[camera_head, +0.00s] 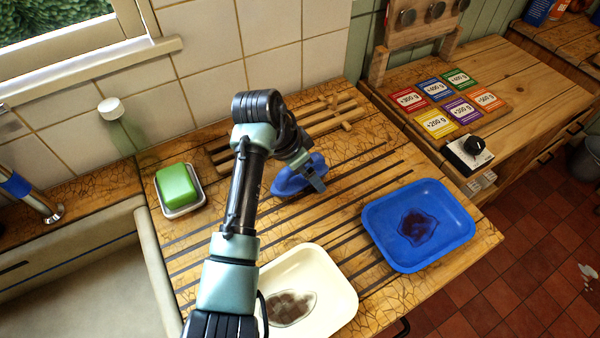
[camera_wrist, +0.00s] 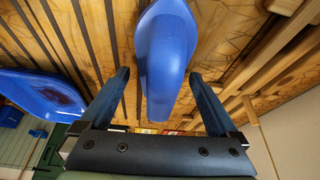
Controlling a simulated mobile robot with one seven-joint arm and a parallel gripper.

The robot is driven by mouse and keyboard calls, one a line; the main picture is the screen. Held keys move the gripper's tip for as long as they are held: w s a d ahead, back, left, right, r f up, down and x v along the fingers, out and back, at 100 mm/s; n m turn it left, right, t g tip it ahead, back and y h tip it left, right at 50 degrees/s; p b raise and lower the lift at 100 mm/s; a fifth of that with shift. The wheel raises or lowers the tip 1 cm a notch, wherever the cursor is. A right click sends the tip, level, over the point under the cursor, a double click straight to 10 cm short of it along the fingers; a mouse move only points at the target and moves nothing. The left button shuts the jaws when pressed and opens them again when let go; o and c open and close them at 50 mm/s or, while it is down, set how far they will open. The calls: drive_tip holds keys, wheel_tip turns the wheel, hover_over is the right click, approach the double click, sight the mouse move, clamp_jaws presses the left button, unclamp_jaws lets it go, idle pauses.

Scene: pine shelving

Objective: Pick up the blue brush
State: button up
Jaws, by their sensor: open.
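The blue brush (camera_head: 291,181) lies on the slatted wooden drainboard (camera_head: 350,160), near the wooden rack. My arm reaches over it from the front and partly hides it. My gripper (camera_head: 316,178) is right at the brush in the head view. In the wrist view the smooth blue body of the brush (camera_wrist: 166,60) sits between the two open fingers of my gripper (camera_wrist: 162,85), with a gap on both sides. Its underside and bristles do not show.
A blue tray (camera_head: 455,205) with a dark stain is at right. A cream tray (camera_head: 335,265) with a brown stain is in front. A green block (camera_head: 178,184) in a white dish stands left, beside the sink (camera_head: 90,275). A wooden rack (camera_head: 340,108) lies behind the brush.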

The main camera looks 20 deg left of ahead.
clamp_jaws()
idle(0.3)
drive_tip(key=shift+r, duration=0.15)
wheel_tip(320, 180, up, 10)
drive_tip(key=shift+f+b, duration=0.1)
drive_tip(key=shift+b, duration=0.2)
